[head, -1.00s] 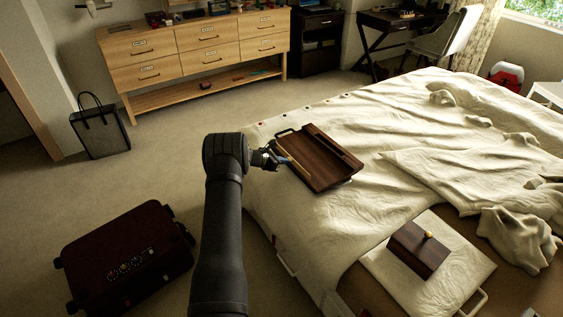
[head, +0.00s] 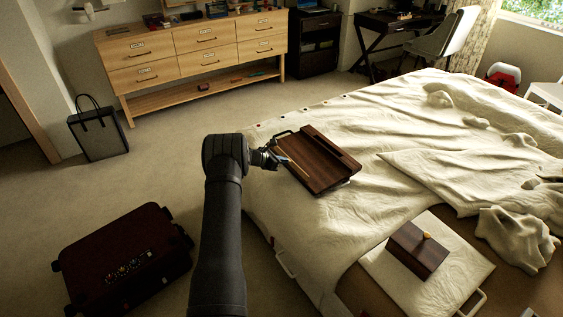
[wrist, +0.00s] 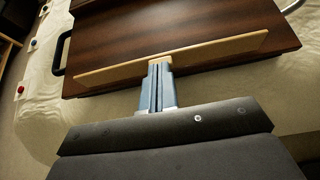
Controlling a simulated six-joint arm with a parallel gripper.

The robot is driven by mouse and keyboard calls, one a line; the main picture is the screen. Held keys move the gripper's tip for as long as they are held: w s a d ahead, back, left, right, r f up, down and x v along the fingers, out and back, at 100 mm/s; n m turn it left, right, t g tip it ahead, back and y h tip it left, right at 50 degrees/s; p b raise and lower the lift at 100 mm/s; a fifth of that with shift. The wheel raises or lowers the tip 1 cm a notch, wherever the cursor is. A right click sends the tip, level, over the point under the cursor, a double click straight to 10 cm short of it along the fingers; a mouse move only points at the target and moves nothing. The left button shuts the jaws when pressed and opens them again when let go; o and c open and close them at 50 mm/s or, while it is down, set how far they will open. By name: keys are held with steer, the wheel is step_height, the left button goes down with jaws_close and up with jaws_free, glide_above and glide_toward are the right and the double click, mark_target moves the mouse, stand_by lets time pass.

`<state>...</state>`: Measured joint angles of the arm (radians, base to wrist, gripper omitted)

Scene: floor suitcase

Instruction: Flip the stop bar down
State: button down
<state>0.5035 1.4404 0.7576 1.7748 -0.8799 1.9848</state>
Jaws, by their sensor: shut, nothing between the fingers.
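The stop bar is a pale wooden strip (wrist: 215,49) along the near edge of a dark brown wooden board (wrist: 215,22) in the wrist view. In the head view the stop bar (head: 293,161) lies along the left side of the board (head: 329,159), which rests on the bed. I cannot tell for sure whether the bar is raised or flat. My gripper (wrist: 160,63) is shut and empty, its fingertips at the bar's lower edge near its middle; contact is unclear. In the head view my gripper (head: 277,157) is at the board's left edge.
A dark red suitcase (head: 125,260) lies on the floor at left. The bed sheet is wrinkled.

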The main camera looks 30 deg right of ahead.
steer(key=shift+d+r, duration=0.3)
steer(key=shift+d, duration=0.05)
steer(key=shift+d+r+y, duration=0.25)
steer(key=shift+d+y, duration=0.55)
steer(key=shift+d+r+y, duration=0.25)
steer(key=shift+d+y, duration=0.5)
steer(key=shift+y, duration=0.05)
steer(key=shift+d+f, duration=0.15)
steer(key=shift+d, duration=0.95)
steer(key=shift+r, duration=0.8)
steer(key=shift+r, duration=0.1)
